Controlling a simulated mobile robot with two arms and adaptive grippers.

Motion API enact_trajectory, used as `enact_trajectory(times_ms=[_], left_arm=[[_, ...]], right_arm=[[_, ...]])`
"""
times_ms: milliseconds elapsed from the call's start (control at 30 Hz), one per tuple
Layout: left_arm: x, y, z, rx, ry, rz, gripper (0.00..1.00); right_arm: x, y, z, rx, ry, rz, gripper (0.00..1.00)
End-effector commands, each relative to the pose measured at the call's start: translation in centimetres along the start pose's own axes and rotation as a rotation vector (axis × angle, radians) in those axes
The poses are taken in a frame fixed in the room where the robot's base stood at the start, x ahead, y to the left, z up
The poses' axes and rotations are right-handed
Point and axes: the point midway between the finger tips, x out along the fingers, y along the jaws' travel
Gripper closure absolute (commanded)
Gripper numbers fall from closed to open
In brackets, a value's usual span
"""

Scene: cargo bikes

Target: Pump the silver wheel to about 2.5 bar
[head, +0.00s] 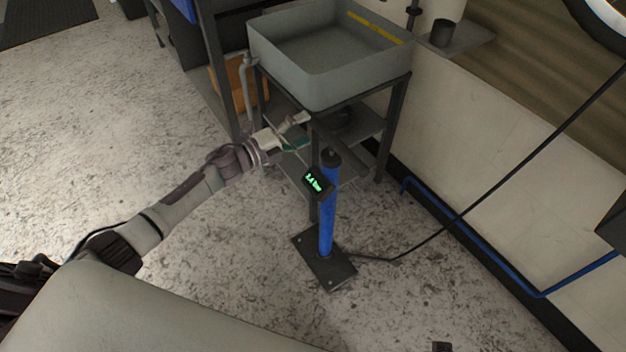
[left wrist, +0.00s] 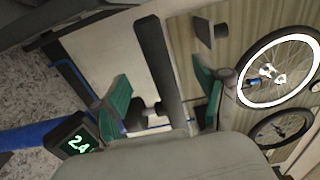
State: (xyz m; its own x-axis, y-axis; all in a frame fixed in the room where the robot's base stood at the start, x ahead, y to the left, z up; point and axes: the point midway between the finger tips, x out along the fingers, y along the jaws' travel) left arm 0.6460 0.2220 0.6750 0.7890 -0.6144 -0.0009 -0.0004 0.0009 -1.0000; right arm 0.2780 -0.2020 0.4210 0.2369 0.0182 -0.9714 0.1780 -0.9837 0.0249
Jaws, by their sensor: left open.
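The blue floor pump (head: 327,215) stands upright on a dark base plate (head: 325,265). Its green display (head: 315,181) appears to read 2.4 bar; the left wrist view shows 2.4 on it (left wrist: 79,143). My left gripper (head: 302,132) is open, just above and left of the pump's dark top (head: 331,158). In the left wrist view its green-padded fingers (left wrist: 160,72) are apart, with a dark bar between them; I cannot tell whether they touch it. The silver wheel (left wrist: 277,67) shows at the right there and is cut off in the head view (head: 602,14).
A grey sink (head: 320,88) on a dark stand is right behind the gripper. A black hose (head: 470,205) runs from the pump up to the right. A blue pipe (head: 490,263) follows the wall. A darker wheel (left wrist: 283,129) is below the silver one. Floor at left is clear.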

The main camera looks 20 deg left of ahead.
Motion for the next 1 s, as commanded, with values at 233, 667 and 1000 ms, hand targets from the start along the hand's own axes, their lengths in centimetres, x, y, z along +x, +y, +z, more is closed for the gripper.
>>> enact_trajectory(times_ms=[233,667,1000], left_arm=[[-2.6,-0.1,0.0,-0.002,0.0,0.001,0.27],[-6.1,-0.1,0.0,-0.001,0.0,0.0,0.27],[-6.1,0.0,0.0,-0.001,0.001,-0.001,0.27]], right_arm=[[1.9,-0.1,1.1,-0.002,-0.014,-0.002,0.33],[4.1,-0.2,2.6,-0.005,-0.027,-0.004,0.33],[4.2,-0.2,2.6,-0.005,-0.026,-0.004,0.33]])
